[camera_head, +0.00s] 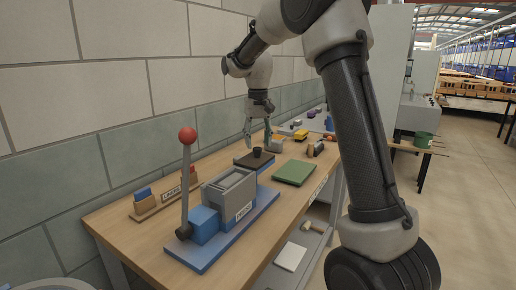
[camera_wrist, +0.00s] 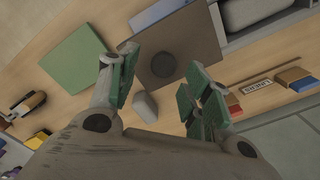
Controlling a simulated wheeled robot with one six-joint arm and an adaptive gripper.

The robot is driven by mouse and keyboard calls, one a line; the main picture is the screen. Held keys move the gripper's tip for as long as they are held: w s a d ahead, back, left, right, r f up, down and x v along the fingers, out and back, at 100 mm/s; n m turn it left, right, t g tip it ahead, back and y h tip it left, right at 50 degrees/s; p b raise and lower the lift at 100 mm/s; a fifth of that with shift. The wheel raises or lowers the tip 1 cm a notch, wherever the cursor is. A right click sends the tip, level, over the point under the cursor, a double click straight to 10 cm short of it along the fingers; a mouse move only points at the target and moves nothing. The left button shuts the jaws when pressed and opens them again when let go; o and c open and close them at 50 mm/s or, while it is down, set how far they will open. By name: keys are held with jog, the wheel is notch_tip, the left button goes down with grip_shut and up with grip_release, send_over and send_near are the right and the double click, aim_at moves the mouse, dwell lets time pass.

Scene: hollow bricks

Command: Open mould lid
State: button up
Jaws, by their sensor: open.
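The mould press is a grey box (camera_head: 229,195) on a blue base (camera_head: 205,262), with an upright lever ending in a red ball (camera_head: 187,135). Its top has a raised rim; I cannot tell whether a lid covers it. Part of the grey box also shows in the wrist view (camera_wrist: 258,12) at the top right. Behind it lies a dark square plate (camera_head: 244,161) with a round dark knob (camera_head: 257,152); the wrist view shows this plate (camera_wrist: 190,28) and knob (camera_wrist: 165,65) beyond my fingertips. My gripper (camera_head: 258,138) is open and empty, pointing down above the bench near the plate.
A green slab (camera_head: 294,173) lies right of the plate. A small grey block (camera_wrist: 145,107) shows between my fingers. A labelled wooden holder (camera_head: 160,202) stands by the wall. Several small coloured items lie at the bench's far end. The front right bench edge is clear.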

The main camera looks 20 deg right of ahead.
notch_tip(320, 180, up, 8)
jog(key=shift+r, duration=0.2)
dwell(0.4)
jog(key=n, duration=0.1)
send_over(262, 159)
notch_tip(262, 159, down, 5)
jog(key=s+d+t, duration=0.2)
jog(key=s, duration=1.4)
jog(key=s+d+t, duration=0.1)
jog(key=s+t, duration=0.1)
jog(key=s, duration=1.4)
jog(key=shift+d+n, duration=0.4)
